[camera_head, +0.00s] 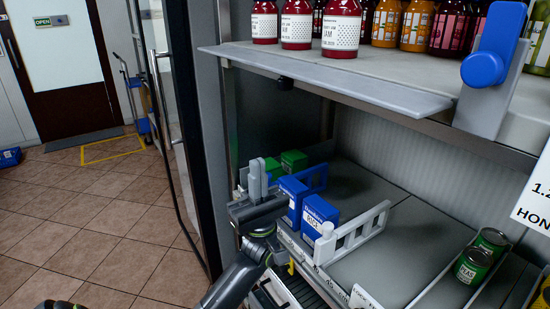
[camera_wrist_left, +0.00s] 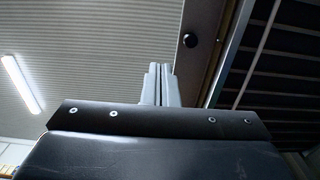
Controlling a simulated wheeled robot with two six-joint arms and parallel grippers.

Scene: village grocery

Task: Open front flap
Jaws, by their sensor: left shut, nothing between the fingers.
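A long pale grey flap-like panel (camera_head: 330,80) runs along the front edge of the upper shelf and sticks out roughly level. I cannot tell for sure that this panel is the front flap. My left gripper (camera_head: 257,172) is shut and empty, fingers pointing up, below the panel and apart from it, left of the blue boxes. Its fingers show upright in the left wrist view (camera_wrist_left: 158,80). My right gripper is not in view.
Jam jars (camera_head: 297,25) stand on the upper shelf. Blue boxes (camera_head: 318,215), a white divider fence (camera_head: 355,235) and green cans (camera_head: 473,265) are on the lower shelf. A blue lever (camera_head: 485,68) is at upper right. Tiled floor (camera_head: 95,220) is open at left.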

